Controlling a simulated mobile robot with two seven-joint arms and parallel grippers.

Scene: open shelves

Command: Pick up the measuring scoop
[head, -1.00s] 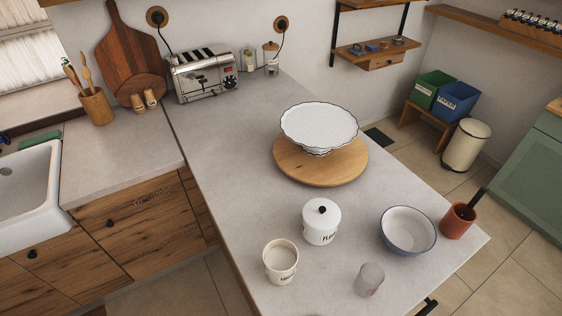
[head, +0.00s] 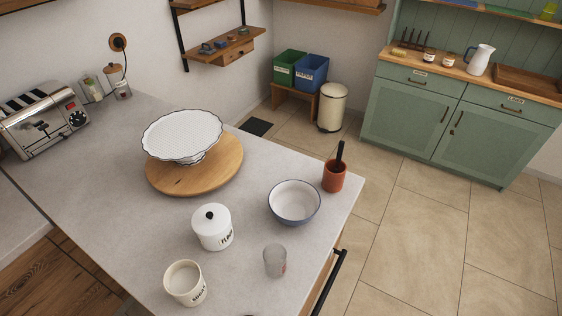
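I cannot make out a measuring scoop for certain in the head view. Neither of my grippers shows.
A blue-rimmed white bowl (head: 294,203) and a small greyish cup (head: 275,261) stand on the grey counter (head: 110,215). A white cake stand (head: 182,136) sits on a round wooden board (head: 225,177). Open tiled floor (head: 415,235) lies to the right, before a green cabinet (head: 415,118).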

